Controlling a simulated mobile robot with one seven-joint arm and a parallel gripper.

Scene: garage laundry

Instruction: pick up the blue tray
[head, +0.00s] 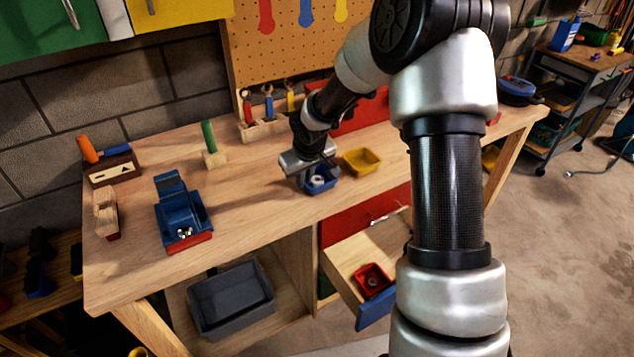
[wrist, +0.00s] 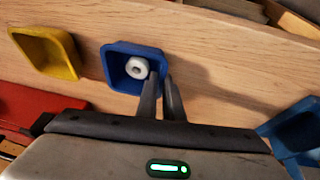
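The blue tray (head: 322,184) is a small square dish on the workbench, with a pale metal nut (wrist: 137,68) inside it. In the wrist view the tray (wrist: 117,52) is just ahead of my gripper (wrist: 161,80). The two fingers are close together at its right wall, one on the inner side and one on the outer side. My gripper appears shut on that wall. In the head view my gripper (head: 308,172) comes down over the tray and hides part of it. I cannot tell whether the tray is off the bench.
A yellow tray (head: 362,161) sits just right of the blue one. A blue vise-like tool (head: 183,215) is to the left on the workbench (head: 255,205). Below the front edge, an open drawer (head: 345,270) holds a red tray (head: 373,280). A tool rack (head: 264,127) stands behind.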

